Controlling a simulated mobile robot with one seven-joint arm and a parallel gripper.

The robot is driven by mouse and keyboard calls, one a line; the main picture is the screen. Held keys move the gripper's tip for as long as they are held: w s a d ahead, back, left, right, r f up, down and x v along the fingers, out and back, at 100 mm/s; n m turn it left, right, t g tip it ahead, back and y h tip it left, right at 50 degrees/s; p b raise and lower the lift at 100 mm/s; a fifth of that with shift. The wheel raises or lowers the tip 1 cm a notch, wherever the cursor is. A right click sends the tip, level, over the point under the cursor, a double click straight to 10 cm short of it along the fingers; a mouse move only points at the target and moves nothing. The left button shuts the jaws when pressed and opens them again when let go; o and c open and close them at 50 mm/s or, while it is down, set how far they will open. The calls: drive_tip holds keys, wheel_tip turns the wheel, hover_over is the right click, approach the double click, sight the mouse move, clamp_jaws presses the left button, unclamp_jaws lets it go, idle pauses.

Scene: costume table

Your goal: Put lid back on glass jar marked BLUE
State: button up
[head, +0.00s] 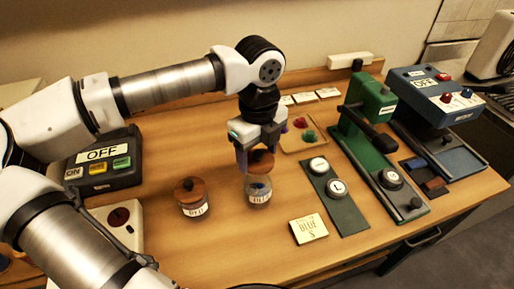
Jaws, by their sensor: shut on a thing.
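My gripper (261,157) is shut on a round brown wooden lid (261,164) with a dark knob. The lid is roughly level, directly over the glass jar marked BLUE (259,198). The jar stands upright on the table with blue contents showing through the glass. The lid is at or just above the jar's mouth; I cannot tell whether it touches the rim. The fingers partly hide the lid.
A second lidded jar (192,198) stands left of the BLUE jar. A note card (309,229) and a dark board with white round pieces (334,196) lie to the right. Green (375,110) and blue (435,95) machines stand farther right. A control box (103,160) is at left.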

drive_tip(key=shift+f+b, duration=1.75)
drive_tip(key=shift+f, duration=1)
drive_tip(key=shift+b, duration=0.9)
drive_tip(key=shift+f+b, duration=0.15)
drive_tip(key=shift+b, duration=0.75)
idle(0.7)
drive_tip(key=o, duration=1)
drive_tip(key=shift+o, duration=0.5)
drive_tip(key=shift+o, duration=0.8)
